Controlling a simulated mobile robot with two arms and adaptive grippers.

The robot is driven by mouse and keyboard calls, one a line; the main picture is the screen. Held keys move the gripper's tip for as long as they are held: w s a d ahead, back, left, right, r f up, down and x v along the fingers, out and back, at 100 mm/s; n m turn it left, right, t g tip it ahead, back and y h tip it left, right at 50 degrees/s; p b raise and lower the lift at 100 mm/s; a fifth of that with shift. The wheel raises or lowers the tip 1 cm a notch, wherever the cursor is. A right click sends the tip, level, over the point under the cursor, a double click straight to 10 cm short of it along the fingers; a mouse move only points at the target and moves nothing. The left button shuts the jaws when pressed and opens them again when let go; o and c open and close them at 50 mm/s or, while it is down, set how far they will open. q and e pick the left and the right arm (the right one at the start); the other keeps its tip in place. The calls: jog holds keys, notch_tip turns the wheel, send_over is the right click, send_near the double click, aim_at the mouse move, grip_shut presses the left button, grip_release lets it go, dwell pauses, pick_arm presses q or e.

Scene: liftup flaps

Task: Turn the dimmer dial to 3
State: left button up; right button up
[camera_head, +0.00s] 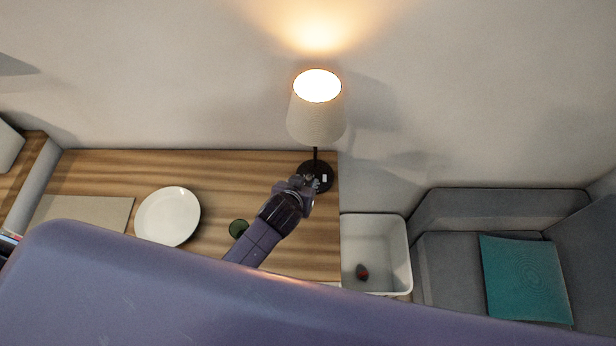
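A lit table lamp (317,112) with a ribbed pale shade stands at the right end of the wooden counter, against the wall. Its round black base (327,183) carries a small white mark on the right. No separate dial or numbers can be made out; my gripper covers the base's left part. My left gripper (306,182) is at the front left of the base, over or against it; contact cannot be told. Its fingers are too small and dark to show whether they are open or shut. My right gripper is not in view.
A white plate (168,217), a dark green round object (238,228) and a beige mat (82,213) lie on the wooden counter (230,170). Right of it are a white bin (398,262) with a small dark-and-red object inside and a grey seat with a teal cushion (524,280).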

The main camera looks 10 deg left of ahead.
aim_at(309, 177)
pick_arm(q)
jog(key=x, duration=0.3)
jog(key=shift+w+a, duration=0.1)
jog(key=shift+a, duration=0.1)
jog(key=shift+w+d+f+p, duration=0.1)
jog(key=shift+w+f+p, duration=0.25)
jog(key=shift+f, duration=0.05)
jog(key=shift+w+f, duration=0.1)
jog(key=shift+f, duration=0.1)
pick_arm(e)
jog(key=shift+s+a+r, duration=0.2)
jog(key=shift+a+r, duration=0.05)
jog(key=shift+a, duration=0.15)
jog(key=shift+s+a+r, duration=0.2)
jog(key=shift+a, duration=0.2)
pick_arm(q)
jog(key=c, duration=0.8)
grip_shut()
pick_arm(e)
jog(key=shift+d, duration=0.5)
